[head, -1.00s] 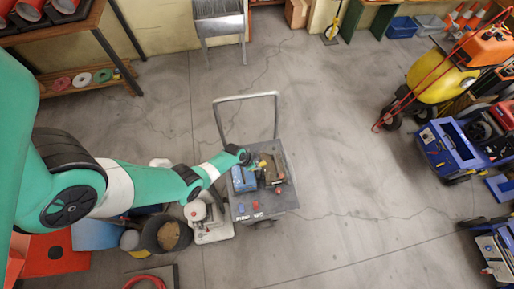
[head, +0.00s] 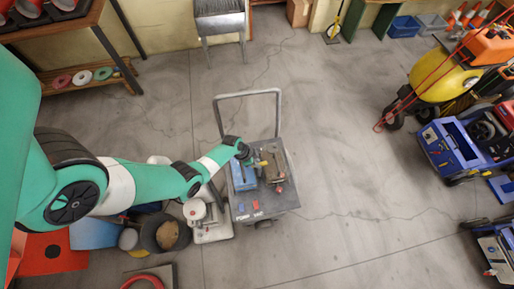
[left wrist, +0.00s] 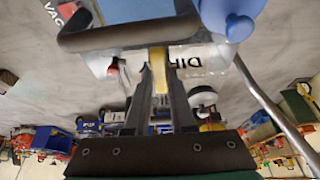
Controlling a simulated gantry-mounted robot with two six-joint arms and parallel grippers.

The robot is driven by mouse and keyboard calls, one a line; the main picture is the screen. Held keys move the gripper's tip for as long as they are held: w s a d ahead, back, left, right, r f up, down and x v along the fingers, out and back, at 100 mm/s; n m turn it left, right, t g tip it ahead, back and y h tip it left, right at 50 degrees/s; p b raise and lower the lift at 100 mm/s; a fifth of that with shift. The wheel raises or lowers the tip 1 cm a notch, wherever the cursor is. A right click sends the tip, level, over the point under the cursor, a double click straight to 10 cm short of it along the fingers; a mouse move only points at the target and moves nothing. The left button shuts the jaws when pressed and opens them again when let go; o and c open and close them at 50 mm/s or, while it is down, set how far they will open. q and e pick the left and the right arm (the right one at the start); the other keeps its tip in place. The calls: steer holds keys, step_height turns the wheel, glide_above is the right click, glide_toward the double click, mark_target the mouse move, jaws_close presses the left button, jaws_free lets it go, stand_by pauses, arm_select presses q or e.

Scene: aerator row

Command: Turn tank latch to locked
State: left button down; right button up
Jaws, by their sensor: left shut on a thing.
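The cart (head: 285,204) stands mid-floor, carrying a blue box (head: 242,178) and a tan-brown unit (head: 276,172). A small yellow piece (head: 263,163), probably the tank latch, shows between them. My left gripper (head: 256,164) comes in from the left over the cart top. In the left wrist view, its two dark fingers (left wrist: 159,75) are shut on the yellow piece (left wrist: 158,68), in front of a pale face with dark lettering (left wrist: 187,63). The latch's locked or unlocked marking cannot be read. My right gripper is not in view.
The cart's grey push handle (head: 245,95) rises behind the cart top. A blue rounded part (left wrist: 236,22) and a dark bar (left wrist: 120,38) are close to my gripper. A bucket (head: 170,237) and other gear crowd the left. The floor right of the cart is clear.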

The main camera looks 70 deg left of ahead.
arm_select(q)
steer(key=c, duration=0.8)
jaws_free()
steer(key=shift+o, duration=0.2)
steer(key=p+v, duration=1.1)
steer(key=shift+r, duration=0.3)
steer(key=shift+s, duration=0.1)
